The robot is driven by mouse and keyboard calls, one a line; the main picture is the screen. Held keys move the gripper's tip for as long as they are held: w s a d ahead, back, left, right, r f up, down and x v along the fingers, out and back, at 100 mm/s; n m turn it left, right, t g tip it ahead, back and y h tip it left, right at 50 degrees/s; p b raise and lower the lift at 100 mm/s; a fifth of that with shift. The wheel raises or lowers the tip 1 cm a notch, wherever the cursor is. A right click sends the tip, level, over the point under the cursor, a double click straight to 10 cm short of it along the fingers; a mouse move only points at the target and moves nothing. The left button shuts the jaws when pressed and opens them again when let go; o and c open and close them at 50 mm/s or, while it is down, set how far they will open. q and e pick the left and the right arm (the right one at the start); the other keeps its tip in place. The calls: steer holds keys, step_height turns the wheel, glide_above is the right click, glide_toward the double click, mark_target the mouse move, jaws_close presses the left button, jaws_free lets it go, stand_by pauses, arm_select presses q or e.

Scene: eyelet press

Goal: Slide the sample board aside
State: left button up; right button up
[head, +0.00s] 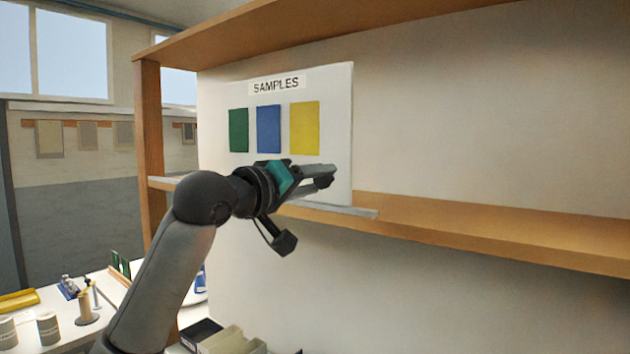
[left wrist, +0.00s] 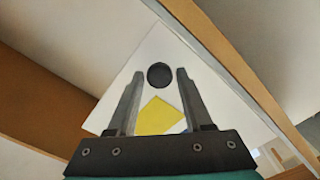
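The white sample board (head: 340,120) stands upright at the left end of the shelf, its lower edge at a grey rail (head: 355,211). It bears a "SAMPLES" label and green, blue and yellow (head: 305,128) swatches. My left gripper (head: 328,174) is in front of the board's lower right part. In the left wrist view the board (left wrist: 150,50) carries a round black knob (left wrist: 159,75) beyond the yellow swatch (left wrist: 158,117). My open left fingers (left wrist: 160,78) stand on either side of the knob, with small gaps showing. My right gripper is out of view.
The wooden shelf (head: 480,228) is bare to the right of the board. A wooden post (head: 151,150) stands at the left and an upper shelf (head: 290,30) runs above. Below are a table with spools and small parts, and boxes (head: 232,342).

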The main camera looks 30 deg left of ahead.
arm_select(q)
steer(key=shift+o, duration=1.2)
steer(key=shift+s, duration=0.3)
steer(key=s+a+b, duration=0.1)
steer(key=s+b, duration=0.4)
steer(key=s, duration=0.9)
steer(key=shift+s, duration=0.35)
steer(key=shift+w+a, duration=0.1)
